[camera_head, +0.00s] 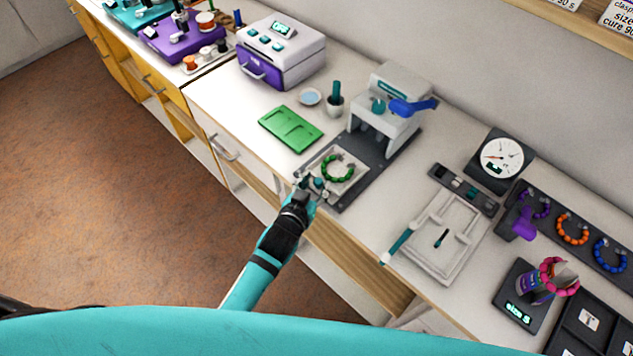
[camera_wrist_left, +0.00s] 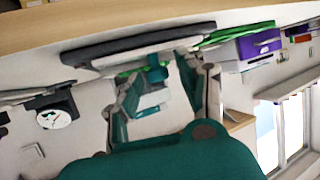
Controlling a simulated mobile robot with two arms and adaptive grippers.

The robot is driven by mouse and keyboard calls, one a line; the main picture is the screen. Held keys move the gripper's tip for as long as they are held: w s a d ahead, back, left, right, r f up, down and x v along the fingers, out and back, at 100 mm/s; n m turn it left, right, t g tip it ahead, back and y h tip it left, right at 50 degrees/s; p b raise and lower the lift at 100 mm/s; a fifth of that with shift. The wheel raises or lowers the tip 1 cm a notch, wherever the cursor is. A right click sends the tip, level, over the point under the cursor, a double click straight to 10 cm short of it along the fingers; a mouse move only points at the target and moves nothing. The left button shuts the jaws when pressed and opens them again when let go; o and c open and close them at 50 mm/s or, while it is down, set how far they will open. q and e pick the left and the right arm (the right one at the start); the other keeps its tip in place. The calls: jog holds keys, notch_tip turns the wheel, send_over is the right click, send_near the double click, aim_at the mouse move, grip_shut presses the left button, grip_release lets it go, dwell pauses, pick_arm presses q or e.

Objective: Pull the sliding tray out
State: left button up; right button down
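The sliding tray (camera_head: 312,168) is a pale plate on the dark base (camera_head: 347,194) of a white press (camera_head: 378,122) with a blue lever. A green bead bracelet (camera_head: 338,168) lies on the tray. My left gripper (camera_head: 310,186) is at the tray's front edge, near the counter edge, beside a small teal knob (camera_head: 318,183). In the left wrist view, the fingers of my left gripper (camera_wrist_left: 162,88) stand apart with a teal knob (camera_wrist_left: 156,70) between and beyond them. I cannot tell whether they touch it. My right gripper is not in view.
A green board (camera_head: 291,129) lies left of the press. A white tray with a teal handle (camera_head: 397,246) lies right of it, and a dial scale (camera_head: 501,157) stands behind. A white and purple box (camera_head: 281,52) stands at the back left. Floor is open before the counter.

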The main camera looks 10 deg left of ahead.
pick_arm(q)
jog(key=v, duration=1.2)
jog(key=shift+s, duration=0.1)
dwell(0.4)
jog(key=s+a+f+g, duration=0.1)
jog(key=s+f+g, duration=0.15)
jog(key=f, duration=0.65)
jog(key=s+a+f+g+y, duration=0.1)
jog(key=s+a+f, duration=0.15)
jog(key=f, duration=0.55)
jog(key=s+a+f+g, duration=0.15)
jog(key=s+f, duration=0.25)
jog(key=f, duration=0.5)
jog(key=s+a+f+g+y, duration=0.1)
jog(key=s+a+f+g, duration=0.2)
jog(key=s+f, duration=0.5)
jog(key=s+a+f+g+y, duration=0.1)
jog(key=s+a+f+g, duration=0.3)
jog(key=s+f, duration=0.5)
jog(key=s+a, duration=0.2)
jog(key=s, duration=0.4)
jog(key=shift+a+f, duration=0.15)
jog(key=shift+s, duration=0.1)
